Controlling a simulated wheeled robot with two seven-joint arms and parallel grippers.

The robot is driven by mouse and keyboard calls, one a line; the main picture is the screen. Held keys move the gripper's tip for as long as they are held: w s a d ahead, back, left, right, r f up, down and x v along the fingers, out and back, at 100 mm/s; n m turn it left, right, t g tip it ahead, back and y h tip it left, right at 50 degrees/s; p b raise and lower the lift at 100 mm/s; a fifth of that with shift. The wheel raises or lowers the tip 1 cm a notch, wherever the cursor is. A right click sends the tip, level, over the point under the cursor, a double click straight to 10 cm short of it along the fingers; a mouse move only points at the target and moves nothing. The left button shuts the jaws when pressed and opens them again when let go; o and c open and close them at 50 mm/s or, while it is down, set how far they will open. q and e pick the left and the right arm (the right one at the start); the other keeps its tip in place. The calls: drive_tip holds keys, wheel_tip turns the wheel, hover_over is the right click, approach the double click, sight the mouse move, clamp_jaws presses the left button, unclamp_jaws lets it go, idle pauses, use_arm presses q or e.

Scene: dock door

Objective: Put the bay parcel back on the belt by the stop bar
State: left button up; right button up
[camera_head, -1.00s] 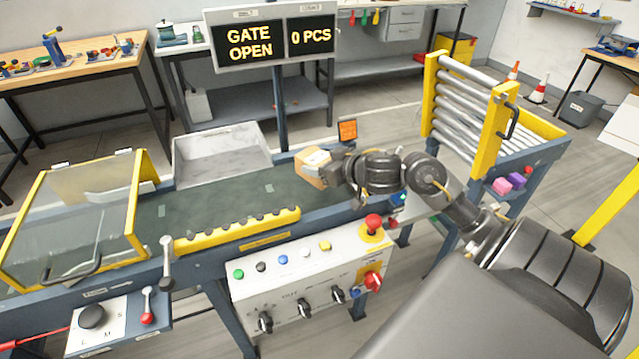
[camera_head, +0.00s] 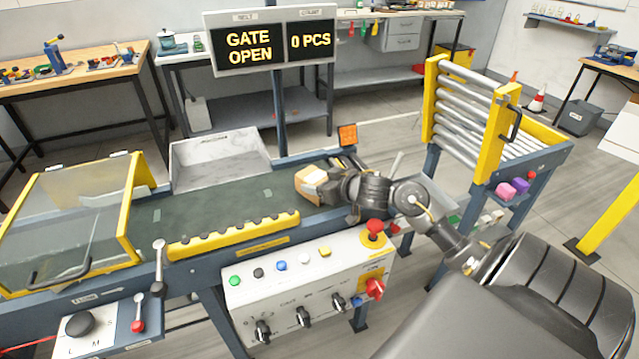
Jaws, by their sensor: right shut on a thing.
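The bay parcel, a small tan box with a white top label (camera_head: 308,180), is at the right end of the dark green belt (camera_head: 215,203). My right gripper (camera_head: 326,188) is shut on it from the right side. The parcel is low at the belt; I cannot tell whether its underside touches. The gripper's fingers are partly hidden by the parcel and wrist. I cannot pick out the stop bar with certainty. My left gripper is not in view.
A yellow scalloped rail (camera_head: 235,234) runs along the belt's near side. A clear yellow-framed guard (camera_head: 70,220) covers the left end. A grey tray (camera_head: 220,163) adjoins the far side. The control panel (camera_head: 300,282) stands in front, and a yellow roller gate (camera_head: 470,115) at right is raised.

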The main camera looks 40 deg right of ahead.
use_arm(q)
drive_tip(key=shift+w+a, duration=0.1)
use_arm(e)
drive_tip(key=o, duration=0.8)
drive_tip(key=shift+f, duration=0.1)
drive_tip(key=o, duration=0.3)
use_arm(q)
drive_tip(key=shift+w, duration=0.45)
